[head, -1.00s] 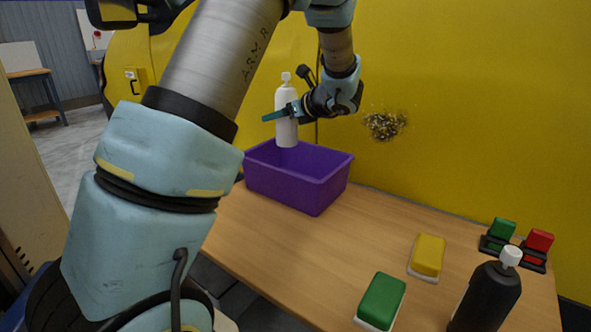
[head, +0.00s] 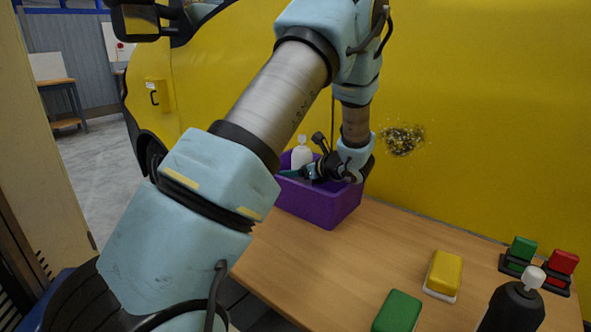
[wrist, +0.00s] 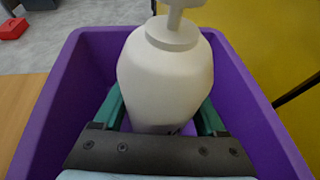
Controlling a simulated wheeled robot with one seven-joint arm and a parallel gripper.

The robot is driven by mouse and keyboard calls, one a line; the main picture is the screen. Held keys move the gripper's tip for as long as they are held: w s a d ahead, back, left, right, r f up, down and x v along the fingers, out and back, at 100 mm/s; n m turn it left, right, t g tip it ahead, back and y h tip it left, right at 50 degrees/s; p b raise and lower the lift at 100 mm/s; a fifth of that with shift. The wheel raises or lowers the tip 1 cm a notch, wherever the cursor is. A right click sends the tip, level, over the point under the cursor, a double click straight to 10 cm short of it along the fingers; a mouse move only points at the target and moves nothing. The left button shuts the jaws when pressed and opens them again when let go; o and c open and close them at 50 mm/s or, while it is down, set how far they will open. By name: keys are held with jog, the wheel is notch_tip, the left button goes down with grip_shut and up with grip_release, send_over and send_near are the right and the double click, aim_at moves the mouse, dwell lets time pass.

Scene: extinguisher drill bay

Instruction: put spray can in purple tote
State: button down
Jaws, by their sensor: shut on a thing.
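The spray can is a white bottle (head: 302,155) with a white nozzle, upright, its lower part inside the purple tote (head: 335,208). My gripper (head: 290,174) is shut on it at the tote's rim level. In the wrist view the white bottle (wrist: 168,75) stands between the two green fingers of my gripper (wrist: 165,118), with the walls of the purple tote (wrist: 262,120) around it. The bottle's base is hidden, so I cannot tell whether it touches the tote floor.
The wooden table (head: 340,275) carries a yellow block (head: 444,272), a green block (head: 398,312) and a black bottle (head: 513,308) with a white cap. A green button (head: 520,252) and a red button (head: 560,265) stand at the right. A yellow vehicle wall (head: 480,110) is behind.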

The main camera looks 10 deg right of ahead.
jog(key=shift+f, duration=0.15)
grip_release()
jog(key=shift+d+r, duration=0.1)
jog(key=shift+r, duration=0.15)
jog(key=b+v, duration=0.2)
jog(key=v, duration=1)
jog(key=shift+f, duration=0.1)
